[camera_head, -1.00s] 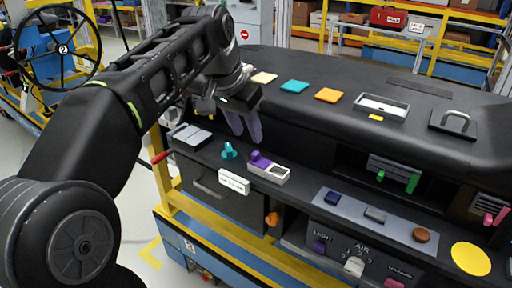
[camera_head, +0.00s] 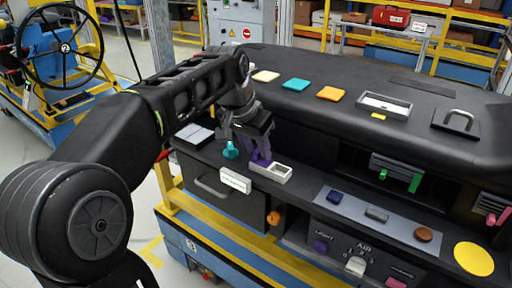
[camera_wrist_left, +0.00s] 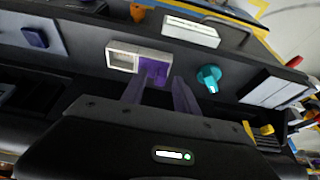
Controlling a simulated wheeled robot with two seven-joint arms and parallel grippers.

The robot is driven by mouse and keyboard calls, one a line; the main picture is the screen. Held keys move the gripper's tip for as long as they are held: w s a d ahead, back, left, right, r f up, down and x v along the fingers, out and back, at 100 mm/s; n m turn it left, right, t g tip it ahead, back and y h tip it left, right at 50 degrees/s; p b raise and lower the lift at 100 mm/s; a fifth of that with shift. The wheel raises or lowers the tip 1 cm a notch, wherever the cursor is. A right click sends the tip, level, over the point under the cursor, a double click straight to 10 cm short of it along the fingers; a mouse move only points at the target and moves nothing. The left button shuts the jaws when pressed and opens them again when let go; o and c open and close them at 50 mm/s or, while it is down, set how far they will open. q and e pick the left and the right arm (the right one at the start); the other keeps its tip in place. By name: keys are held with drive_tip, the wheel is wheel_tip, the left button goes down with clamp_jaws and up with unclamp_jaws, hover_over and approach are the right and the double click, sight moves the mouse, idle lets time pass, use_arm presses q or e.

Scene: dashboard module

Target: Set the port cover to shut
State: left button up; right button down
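The port is a small light-grey frame (camera_head: 280,177) on the dashboard ledge, also in the wrist view (camera_wrist_left: 123,58). Its purple cover (camera_wrist_left: 153,70) sits over one end, the left in the head view and the right in the wrist view. The other end shows an open recess. My left gripper (camera_head: 258,155) points down at the cover, its purple-grey fingers apart. In the wrist view the fingertips (camera_wrist_left: 160,82) are close to the cover, one near each side; contact cannot be told. My right gripper is out of view.
A teal knob (camera_head: 230,150) stands close beside the port. A white label block (camera_head: 235,180) is in front, above a drawer handle (camera_head: 210,187). A panel with several buttons (camera_head: 376,214) lies to the right. Coloured tiles (camera_head: 295,85) lie on the dashboard top.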

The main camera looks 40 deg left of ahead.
use_arm(q)
clamp_jaws()
idle(1.3)
